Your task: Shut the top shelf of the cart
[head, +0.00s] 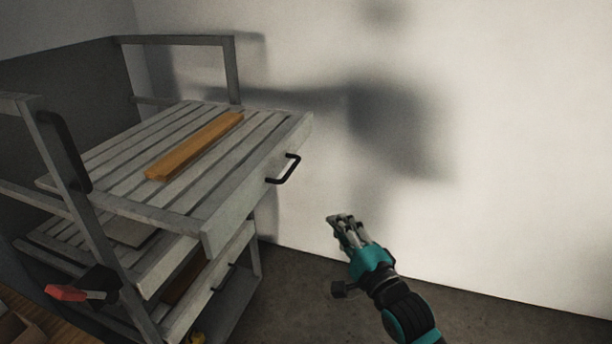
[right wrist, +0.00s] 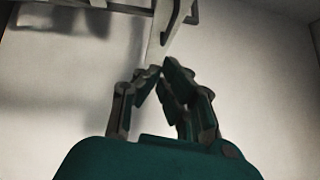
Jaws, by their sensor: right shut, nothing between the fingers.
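The grey cart stands at the left of the head view. Its slatted top shelf (head: 120,160) is pulled out toward the right and has a black handle (head: 286,169) on its front edge. An orange-brown wooden bar (head: 195,146) lies on the slats. My right gripper (head: 338,219) is shut and empty, to the right of and below the handle, apart from the cart. In the right wrist view its fingers (right wrist: 158,72) come together, with a pale part of the cart (right wrist: 160,35) beyond them. My left gripper is not in view.
Lower shelves (head: 215,265) with their own handle are under the top one. A red and black object (head: 75,291) is at the cart's lower left. A pale wall (head: 500,150) stands behind, and the dark floor (head: 480,322) at the right looks clear.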

